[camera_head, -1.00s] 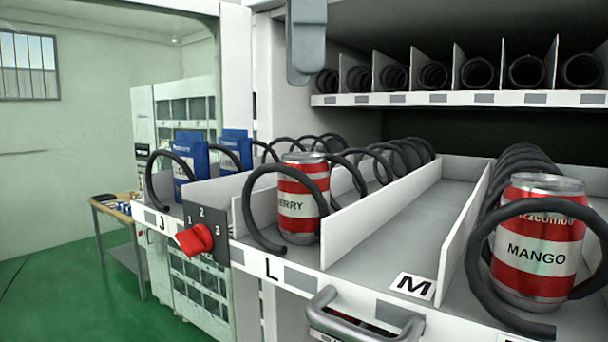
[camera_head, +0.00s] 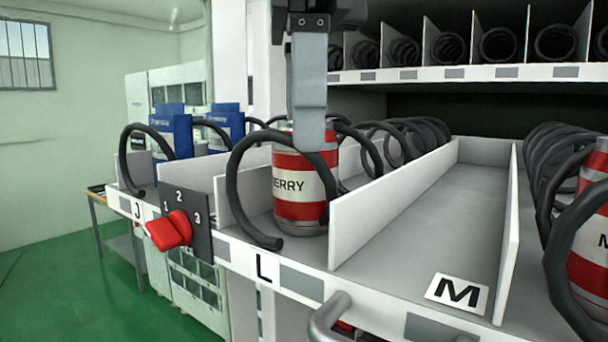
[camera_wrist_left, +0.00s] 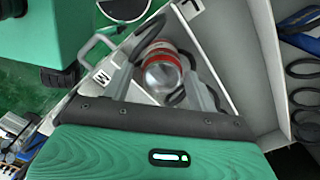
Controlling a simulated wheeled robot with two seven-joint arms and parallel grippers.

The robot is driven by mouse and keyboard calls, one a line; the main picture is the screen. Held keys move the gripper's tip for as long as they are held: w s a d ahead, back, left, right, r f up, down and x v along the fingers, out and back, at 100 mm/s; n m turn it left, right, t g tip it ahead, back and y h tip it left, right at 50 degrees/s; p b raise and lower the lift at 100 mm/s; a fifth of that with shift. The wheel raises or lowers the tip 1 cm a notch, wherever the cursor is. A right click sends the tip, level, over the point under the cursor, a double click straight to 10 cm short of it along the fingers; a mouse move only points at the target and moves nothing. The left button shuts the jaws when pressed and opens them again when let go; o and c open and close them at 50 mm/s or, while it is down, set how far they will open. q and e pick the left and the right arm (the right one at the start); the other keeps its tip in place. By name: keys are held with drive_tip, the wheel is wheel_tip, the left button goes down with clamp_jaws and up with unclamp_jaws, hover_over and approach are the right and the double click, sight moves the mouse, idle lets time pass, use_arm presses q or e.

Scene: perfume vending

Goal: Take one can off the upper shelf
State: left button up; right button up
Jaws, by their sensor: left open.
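A red and white can (camera_head: 300,198) labelled "...ERRY" stands upright in lane L, behind the front loop of a dark coil (camera_head: 232,190). My left gripper (camera_head: 308,138) points down from above, and one grey finger overlaps the can's upper part in the head view. In the left wrist view the can's silver top (camera_wrist_left: 160,74) lies between the two spread fingers. The gripper is open; contact with the can cannot be told. Another red and white can (camera_head: 590,255) stands in a coil at the right edge, partly cut off. My right gripper is not in view.
White dividers (camera_head: 400,190) bound lane L. Lane M (camera_head: 435,220) beside it has a bare floor. A red knob (camera_head: 170,230) and a metal handle (camera_head: 328,318) stick out in front. Blue boxes (camera_head: 172,135) stand left. A higher shelf (camera_head: 480,73) with coils is behind.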

sight(305, 171)
use_arm(q)
drive_tip(key=shift+s+f, duration=0.1)
drive_tip(key=shift+f, duration=0.1)
drive_tip(key=f, duration=0.1)
drive_tip(key=f+p, duration=0.2)
drive_tip(key=f, duration=0.1)
drive_tip(key=shift+w, duration=0.35)
drive_tip(key=shift+s+f, duration=0.15)
drive_tip(key=shift+f, duration=0.25)
drive_tip(key=shift+d, duration=0.15)
drive_tip(key=c, duration=0.8)
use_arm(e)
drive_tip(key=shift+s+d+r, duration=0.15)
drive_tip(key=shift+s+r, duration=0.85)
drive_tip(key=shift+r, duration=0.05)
